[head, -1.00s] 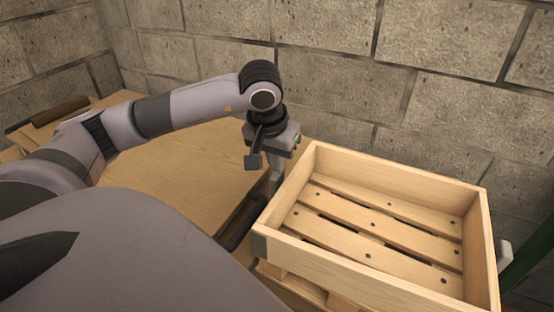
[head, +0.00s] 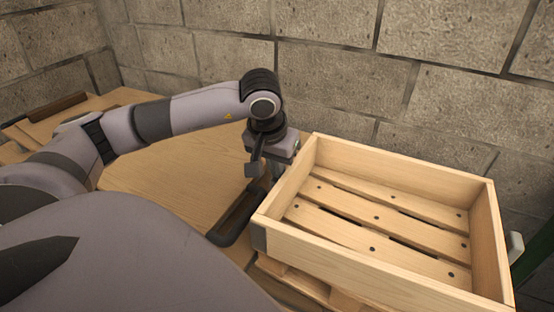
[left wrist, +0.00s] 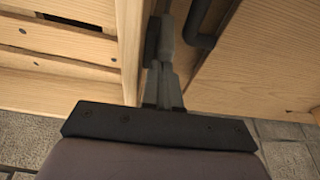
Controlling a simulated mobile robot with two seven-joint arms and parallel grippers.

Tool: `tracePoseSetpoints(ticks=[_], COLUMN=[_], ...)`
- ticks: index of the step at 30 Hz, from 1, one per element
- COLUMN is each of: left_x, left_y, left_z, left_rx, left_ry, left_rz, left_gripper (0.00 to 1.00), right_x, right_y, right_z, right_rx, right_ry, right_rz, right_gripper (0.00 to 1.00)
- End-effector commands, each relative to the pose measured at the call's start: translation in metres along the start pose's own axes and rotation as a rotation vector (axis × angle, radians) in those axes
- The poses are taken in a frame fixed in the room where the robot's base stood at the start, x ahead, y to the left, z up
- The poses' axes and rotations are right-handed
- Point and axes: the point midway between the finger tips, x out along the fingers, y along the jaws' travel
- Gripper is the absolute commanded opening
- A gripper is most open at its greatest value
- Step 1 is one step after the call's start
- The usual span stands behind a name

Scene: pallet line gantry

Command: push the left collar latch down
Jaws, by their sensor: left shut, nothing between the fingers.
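The wooden pallet collar (head: 350,240) sits on a slatted pallet at the right of the head view. My left gripper (head: 279,170) is at the outside of its left wall, pointing down. In the left wrist view my left gripper's fingers (left wrist: 160,72) are together with nothing between them. The left latch (left wrist: 167,38) appears there as a grey lever by a dark plate on the collar wall, just beyond the fingertips. I cannot tell whether they touch. The head view does not show this latch clearly. My right gripper is not in view.
A black bar-like handle (head: 237,215) runs along the wooden table (head: 180,170), close to the collar's left side. A pale latch (head: 515,245) is on the collar's right side. A block wall (head: 330,60) stands close behind. The table's middle is clear.

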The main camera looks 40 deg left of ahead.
Motion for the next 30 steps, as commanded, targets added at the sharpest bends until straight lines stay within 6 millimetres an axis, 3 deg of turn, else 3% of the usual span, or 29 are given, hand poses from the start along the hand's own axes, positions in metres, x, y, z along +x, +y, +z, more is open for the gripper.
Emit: tracePoseSetpoints(ticks=[9,14,22,30], left_x=[0.005,-0.003,-0.051,-0.109], left_y=[0.0,0.0,-0.002,-0.001], left_z=[0.003,0.002,-0.007,-0.006], left_rx=[0.001,0.0,-0.008,-0.009], left_ry=[-0.012,-0.013,0.001,0.006], left_rz=[-0.003,-0.004,-0.004,-0.001], left_gripper=[0.0,0.0,0.0,0.0], right_x=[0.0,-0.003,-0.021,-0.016], right_y=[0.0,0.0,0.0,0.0], right_z=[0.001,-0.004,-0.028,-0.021], right_rx=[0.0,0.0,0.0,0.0], right_ry=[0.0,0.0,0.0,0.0], right_rz=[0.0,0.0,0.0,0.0], right_gripper=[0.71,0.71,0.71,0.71])
